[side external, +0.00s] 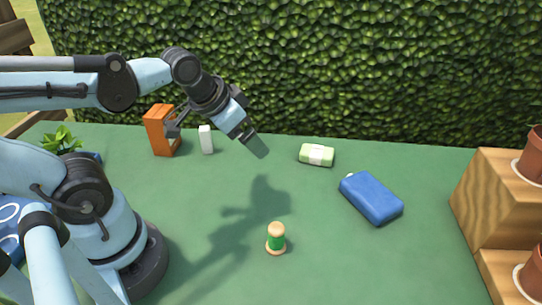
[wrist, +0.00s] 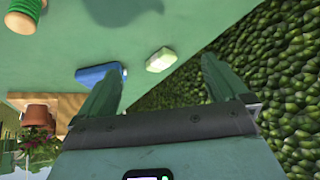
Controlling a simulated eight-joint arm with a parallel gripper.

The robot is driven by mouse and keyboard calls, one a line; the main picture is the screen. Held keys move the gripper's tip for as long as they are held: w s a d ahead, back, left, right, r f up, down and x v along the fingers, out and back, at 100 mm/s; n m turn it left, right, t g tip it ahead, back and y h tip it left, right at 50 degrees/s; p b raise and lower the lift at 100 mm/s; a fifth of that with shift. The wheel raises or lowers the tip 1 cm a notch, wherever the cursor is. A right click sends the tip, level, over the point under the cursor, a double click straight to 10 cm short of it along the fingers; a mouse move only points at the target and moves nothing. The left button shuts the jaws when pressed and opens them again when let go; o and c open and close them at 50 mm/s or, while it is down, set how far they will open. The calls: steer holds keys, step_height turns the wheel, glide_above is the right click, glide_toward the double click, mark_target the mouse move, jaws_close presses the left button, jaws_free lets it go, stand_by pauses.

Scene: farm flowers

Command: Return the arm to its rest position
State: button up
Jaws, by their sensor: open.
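My gripper (side external: 215,136) is raised above the back half of the green table (side external: 330,265), in front of the hedge. In the wrist view its two fingers (wrist: 160,68) are spread wide apart, with nothing held between them. Its shadow falls on the table below. My arm reaches in from the left, bent at the elbow, and the gripper tilts down to the right in the side view.
A green spool (side external: 276,238) stands at front centre. A pale green wrapped block (side external: 317,155) and a blue case (side external: 370,197) lie to the right. An orange holder (side external: 160,132) and a white block (side external: 206,139) stand behind. Wooden steps (side external: 490,200) hold pots at right.

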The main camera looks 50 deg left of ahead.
steer(key=shift+s+d+n+t+h, duration=0.1)
steer(key=shift+d+n+t+h, duration=0.25)
steer(key=shift+d, duration=0.55)
